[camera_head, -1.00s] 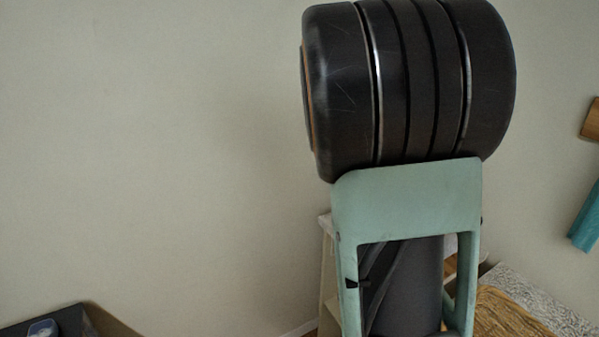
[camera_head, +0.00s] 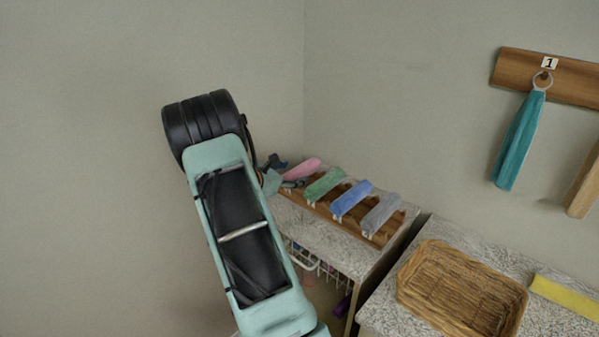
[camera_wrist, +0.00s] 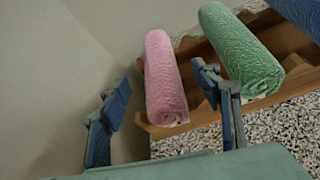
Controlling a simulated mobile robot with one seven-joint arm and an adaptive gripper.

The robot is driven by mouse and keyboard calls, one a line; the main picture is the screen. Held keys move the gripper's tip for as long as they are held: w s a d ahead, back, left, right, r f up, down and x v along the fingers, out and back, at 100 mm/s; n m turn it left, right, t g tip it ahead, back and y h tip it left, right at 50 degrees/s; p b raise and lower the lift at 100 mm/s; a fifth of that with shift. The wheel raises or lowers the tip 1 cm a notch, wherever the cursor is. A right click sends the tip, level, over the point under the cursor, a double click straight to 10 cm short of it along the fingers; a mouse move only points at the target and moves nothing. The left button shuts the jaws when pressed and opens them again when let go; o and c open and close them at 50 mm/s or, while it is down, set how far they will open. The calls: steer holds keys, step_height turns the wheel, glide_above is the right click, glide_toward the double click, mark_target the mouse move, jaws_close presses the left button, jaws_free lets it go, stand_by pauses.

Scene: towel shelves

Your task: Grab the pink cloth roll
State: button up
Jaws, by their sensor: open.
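The pink cloth roll (camera_head: 302,169) lies at the far left end of a row of rolls on a wooden rack. The right finger appears close to both rolls; contact cannot be told. In the head view my gripper (camera_head: 279,172) is small and partly hidden behind my arm.
The wooden rack (camera_head: 372,236) also holds a blue roll (camera_head: 351,198) and a grey roll (camera_head: 381,214). It stands on a speckled counter (camera_head: 318,238) against the wall. A wicker basket (camera_head: 462,290) and a yellow cloth (camera_head: 565,296) lie at right. A teal towel (camera_head: 518,140) hangs above.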

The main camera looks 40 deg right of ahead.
mark_target(301, 171)
steer(key=x, duration=0.6)
steer(key=shift+a, duration=0.1)
steer(key=c, duration=1.2)
